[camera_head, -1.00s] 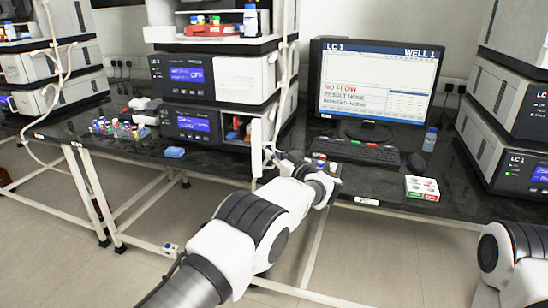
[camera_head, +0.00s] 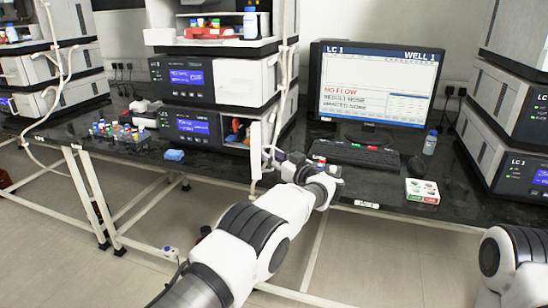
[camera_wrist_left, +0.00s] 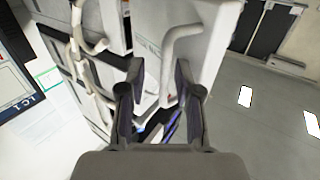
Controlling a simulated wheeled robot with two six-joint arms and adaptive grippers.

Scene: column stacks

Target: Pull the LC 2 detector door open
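The middle instrument stack has a lower module (camera_head: 192,125) with a lit blue display. The label LC 2 is too small to read. A white door panel (camera_head: 256,150) stands swung out at this module's right side, and the compartment behind it shows coloured items. My left gripper (camera_head: 272,155) is just right of the door's outer edge; contact is unclear. In the left wrist view my left gripper (camera_wrist_left: 157,92) has its two dark fingers apart. A white panel with a curved handle (camera_wrist_left: 182,42) lies beyond them; I see nothing clearly gripped. My right gripper is out of view.
A monitor (camera_head: 375,85), keyboard (camera_head: 355,153) and mouse (camera_head: 418,164) are right of the stack. A small box (camera_head: 422,190) and a bottle (camera_head: 430,142) stand near them.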

